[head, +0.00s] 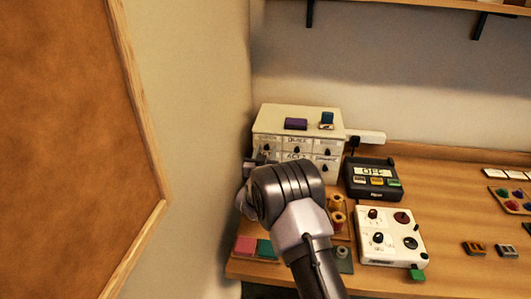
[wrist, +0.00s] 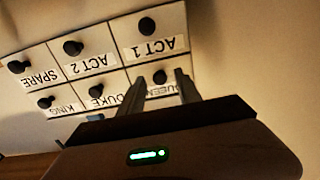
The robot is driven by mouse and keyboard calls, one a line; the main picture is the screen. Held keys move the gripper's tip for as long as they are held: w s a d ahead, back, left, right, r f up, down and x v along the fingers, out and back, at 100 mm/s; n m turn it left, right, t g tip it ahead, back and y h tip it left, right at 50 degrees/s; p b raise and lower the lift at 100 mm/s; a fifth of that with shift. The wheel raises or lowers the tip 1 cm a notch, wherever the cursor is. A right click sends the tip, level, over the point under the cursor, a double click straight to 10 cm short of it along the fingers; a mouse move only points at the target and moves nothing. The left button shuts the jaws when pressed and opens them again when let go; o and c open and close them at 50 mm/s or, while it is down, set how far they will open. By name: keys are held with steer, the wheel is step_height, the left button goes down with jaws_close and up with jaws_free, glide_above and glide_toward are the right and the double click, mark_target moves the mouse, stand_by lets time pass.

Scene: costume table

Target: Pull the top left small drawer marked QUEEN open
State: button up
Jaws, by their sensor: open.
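The white drawer chest (head: 300,120) stands in the corner at the back left of the table, with two rows of labelled small drawers with dark round knobs. The QUEEN drawer (head: 267,141) is top left and looks shut; my arm partly covers that side. In the wrist view, which is upside down, the QUEEN label is partly hidden behind my fingers. My gripper (wrist: 160,78) is open, with one finger on each side of the QUEEN knob (wrist: 159,75) in the picture. I cannot tell whether the fingers touch it.
DUKE (wrist: 96,91) and ACT 1 (wrist: 147,25) are the neighbouring drawers. A wall is close on the left. A black OFF box (head: 374,190) and a white control panel (head: 390,236) stand right.

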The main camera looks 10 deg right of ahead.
jaws_close()
stand_by(1.4)
